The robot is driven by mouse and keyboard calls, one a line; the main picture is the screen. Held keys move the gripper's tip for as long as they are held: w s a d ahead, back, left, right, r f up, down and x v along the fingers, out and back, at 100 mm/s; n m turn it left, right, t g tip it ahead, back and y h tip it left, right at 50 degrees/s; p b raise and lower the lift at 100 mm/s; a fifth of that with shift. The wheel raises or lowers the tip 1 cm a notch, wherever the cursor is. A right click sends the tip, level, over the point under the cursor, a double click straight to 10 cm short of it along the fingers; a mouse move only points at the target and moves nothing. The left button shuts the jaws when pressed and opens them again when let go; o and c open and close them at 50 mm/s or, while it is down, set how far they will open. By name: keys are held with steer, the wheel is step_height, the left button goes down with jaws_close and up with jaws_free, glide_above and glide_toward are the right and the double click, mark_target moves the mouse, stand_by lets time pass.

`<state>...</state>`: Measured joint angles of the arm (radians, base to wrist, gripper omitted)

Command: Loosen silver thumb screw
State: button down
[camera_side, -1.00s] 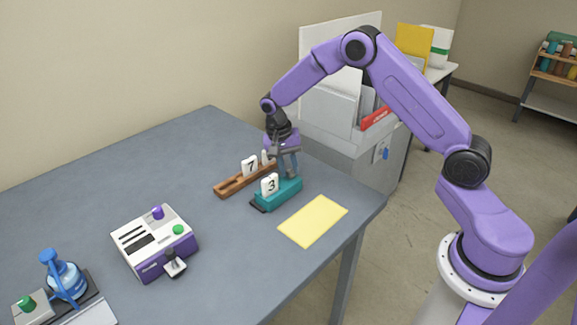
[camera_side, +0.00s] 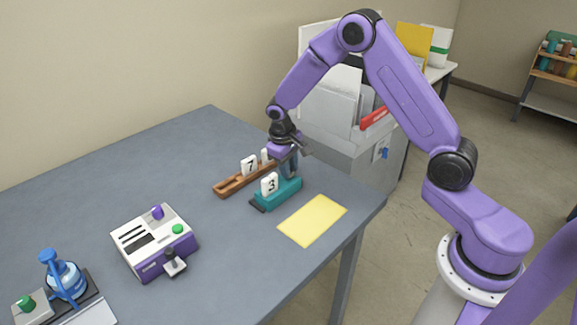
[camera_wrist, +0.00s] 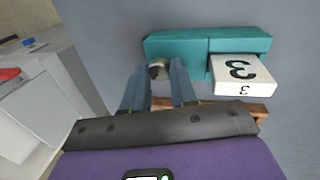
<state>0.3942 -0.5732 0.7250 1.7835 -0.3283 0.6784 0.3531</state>
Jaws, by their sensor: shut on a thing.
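The silver thumb screw (camera_wrist: 158,68) sits at the end of the teal block (camera_wrist: 178,46) away from the white tile numbered 3 (camera_wrist: 241,72). The fingers of my gripper (camera_wrist: 157,76) stand on either side of the screw and are shut on it. In the side view my gripper (camera_side: 288,170) points down at the far end of the teal block (camera_side: 284,192), behind the 3 tile (camera_side: 269,185). The screw is hidden there by the fingers.
A wooden rack (camera_side: 234,186) with a white tile numbered 7 (camera_side: 249,166) stands close behind the block. A yellow sheet (camera_side: 313,220) lies in front. A white and purple device (camera_side: 155,243) and a blue apparatus (camera_side: 64,276) stand further left.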

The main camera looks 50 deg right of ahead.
steer(key=n, duration=0.4)
steer(key=shift+s+n+t, duration=0.1)
steer(key=shift+n+t, duration=0.2)
steer(key=shift+t, duration=0.1)
steer(key=shift+n+t+y, duration=0.3)
steer(key=shift+n, duration=1.3)
steer(key=shift+d, duration=0.1)
steer(key=c, duration=0.9)
jaws_free()
steer(key=shift+s, duration=0.1)
steer(key=v, duration=1.7)
steer(key=shift+d+r, duration=0.1)
steer(key=shift+r, duration=0.2)
steer(key=shift+s, duration=0.15)
